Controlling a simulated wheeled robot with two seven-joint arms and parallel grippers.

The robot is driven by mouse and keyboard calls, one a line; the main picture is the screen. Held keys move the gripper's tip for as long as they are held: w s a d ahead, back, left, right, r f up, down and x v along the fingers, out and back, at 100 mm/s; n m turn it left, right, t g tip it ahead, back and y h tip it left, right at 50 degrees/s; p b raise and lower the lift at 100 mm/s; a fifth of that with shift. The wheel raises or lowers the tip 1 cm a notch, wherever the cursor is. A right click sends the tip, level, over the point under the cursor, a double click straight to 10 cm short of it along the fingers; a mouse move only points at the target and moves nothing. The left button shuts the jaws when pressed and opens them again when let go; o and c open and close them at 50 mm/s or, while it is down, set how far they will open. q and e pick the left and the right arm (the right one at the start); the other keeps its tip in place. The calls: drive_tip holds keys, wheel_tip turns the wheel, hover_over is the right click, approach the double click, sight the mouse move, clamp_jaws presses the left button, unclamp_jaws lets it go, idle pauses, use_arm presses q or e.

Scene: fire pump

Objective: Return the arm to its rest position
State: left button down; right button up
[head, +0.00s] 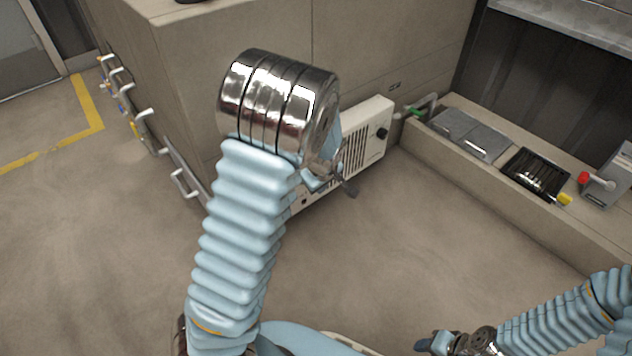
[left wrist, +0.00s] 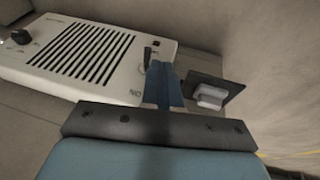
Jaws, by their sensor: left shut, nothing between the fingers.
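My left arm rises from the bottom left of the head view, and its shiny wrist is bent toward the cabinet. My left gripper (head: 318,181) is partly hidden behind that wrist. In the left wrist view its blue fingers (left wrist: 163,84) are together, with nothing between them. They are in front of a white slotted unit (left wrist: 84,57), beside a small dark lever (left wrist: 147,56); I cannot tell whether they touch it. The unit also shows in the head view (head: 368,147). My right gripper (head: 432,343) is low at the bottom right; its fingers are too unclear to judge.
A beige cabinet (head: 390,40) stands behind the unit, with several handles (head: 145,113) on its left side. The middle floor (head: 400,260) is clear.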

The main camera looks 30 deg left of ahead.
idle(0.5)
use_arm(q)
drive_tip(key=s+d+f+m+g+h+p, duration=0.2)
drive_tip(key=s+d+f+m+p, duration=0.25)
drive_tip(key=s+f, duration=0.45)
drive_tip(key=s+d+f+m+h+p, duration=0.2)
drive_tip(key=s+d+m, duration=0.5)
drive_tip(key=s+d, duration=0.4)
drive_tip(key=shift+s+d+f+g+h+p, duration=0.15)
drive_tip(key=shift+s+f+g+h+p, duration=0.3)
drive_tip(key=shift+h, duration=0.75)
drive_tip(key=c, duration=1.8)
unclamp_jaws()
drive_tip(key=shift+w+r, duration=0.1)
drive_tip(key=shift+w, duration=0.05)
